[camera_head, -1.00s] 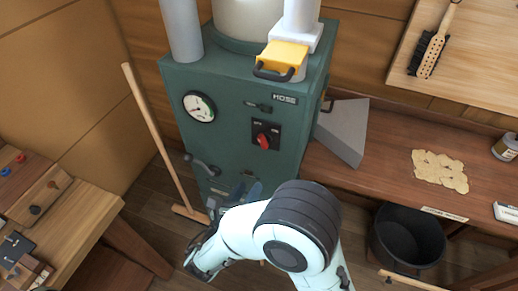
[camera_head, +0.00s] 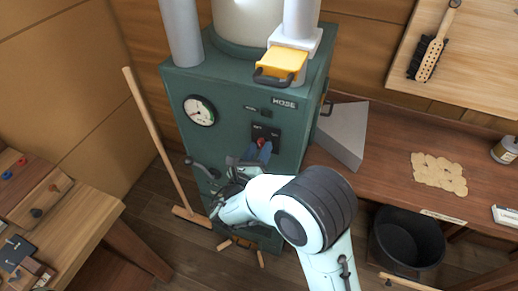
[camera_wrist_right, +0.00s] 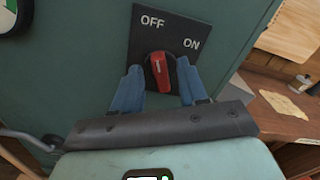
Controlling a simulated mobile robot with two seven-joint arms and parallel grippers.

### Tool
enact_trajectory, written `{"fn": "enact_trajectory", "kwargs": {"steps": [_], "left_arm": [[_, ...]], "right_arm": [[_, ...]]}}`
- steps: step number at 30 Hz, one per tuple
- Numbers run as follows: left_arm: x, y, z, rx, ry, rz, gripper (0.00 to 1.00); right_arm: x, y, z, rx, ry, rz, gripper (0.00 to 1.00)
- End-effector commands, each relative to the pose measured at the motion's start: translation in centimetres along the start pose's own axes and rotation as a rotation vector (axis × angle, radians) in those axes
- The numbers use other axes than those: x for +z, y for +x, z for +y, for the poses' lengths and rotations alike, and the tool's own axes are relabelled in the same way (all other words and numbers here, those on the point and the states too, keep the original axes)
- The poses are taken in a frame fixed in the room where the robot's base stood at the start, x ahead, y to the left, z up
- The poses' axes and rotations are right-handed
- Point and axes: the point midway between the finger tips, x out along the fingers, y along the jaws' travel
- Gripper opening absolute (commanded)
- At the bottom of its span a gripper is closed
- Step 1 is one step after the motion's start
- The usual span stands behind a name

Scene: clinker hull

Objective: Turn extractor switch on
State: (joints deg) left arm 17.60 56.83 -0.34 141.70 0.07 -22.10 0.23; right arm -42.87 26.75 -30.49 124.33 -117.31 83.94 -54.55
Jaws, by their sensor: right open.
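The extractor (camera_head: 230,100) is a green cabinet with a round gauge on its front. Its switch is a red knob on a black plate (camera_wrist_right: 170,28) marked OFF at the left and ON at the right. In the right wrist view the red knob (camera_wrist_right: 160,72) stands nearly upright, its top tilted slightly left toward OFF. My right gripper (camera_wrist_right: 160,88) is open, with one blue finger on each side of the knob; I cannot tell whether they touch it. In the head view the right gripper (camera_head: 258,153) partly covers the knob. My left gripper is not in view.
A broom (camera_head: 150,130) leans left of the cabinet. A crank handle (camera_head: 203,168) sticks out low on its front. A yellow slide gate (camera_head: 281,63) is on top. A grey hood (camera_head: 345,130) and a workbench (camera_head: 395,175) are at right, above a black bucket (camera_head: 408,237).

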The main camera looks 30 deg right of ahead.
Motion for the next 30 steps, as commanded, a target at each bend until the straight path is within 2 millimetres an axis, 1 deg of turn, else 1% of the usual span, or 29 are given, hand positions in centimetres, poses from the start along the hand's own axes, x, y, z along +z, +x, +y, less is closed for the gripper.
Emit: {"fn": "enact_trajectory", "kwargs": {"steps": [3, 10, 11, 12, 14, 23, 30], "left_arm": [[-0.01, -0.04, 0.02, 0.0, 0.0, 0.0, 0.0], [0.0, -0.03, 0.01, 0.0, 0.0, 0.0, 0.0], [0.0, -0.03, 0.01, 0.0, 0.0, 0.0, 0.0], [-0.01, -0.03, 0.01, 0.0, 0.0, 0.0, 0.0], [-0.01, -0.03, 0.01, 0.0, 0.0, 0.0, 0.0], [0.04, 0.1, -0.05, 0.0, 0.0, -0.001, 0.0], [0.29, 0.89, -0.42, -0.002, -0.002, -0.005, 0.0]], "right_arm": [[-0.02, 0.39, -0.01, 0.0, 0.0, 0.0, 0.43], [-0.03, 0.41, 0.0, 0.0, 0.0, 0.0, 0.43], [-0.03, 0.4, 0.0, 0.0, 0.0, 0.0, 0.33], [-0.03, 0.4, 0.0, 0.0, 0.0, 0.0, 0.2], [-0.03, 0.39, 0.0, 0.0, 0.0, 0.0, 0.0], [-0.06, 0.38, -0.01, 0.0, 0.014, 0.001, 0.0], [-0.19, 0.38, -0.05, 0.0, 0.109, 0.002, 0.0]]}}
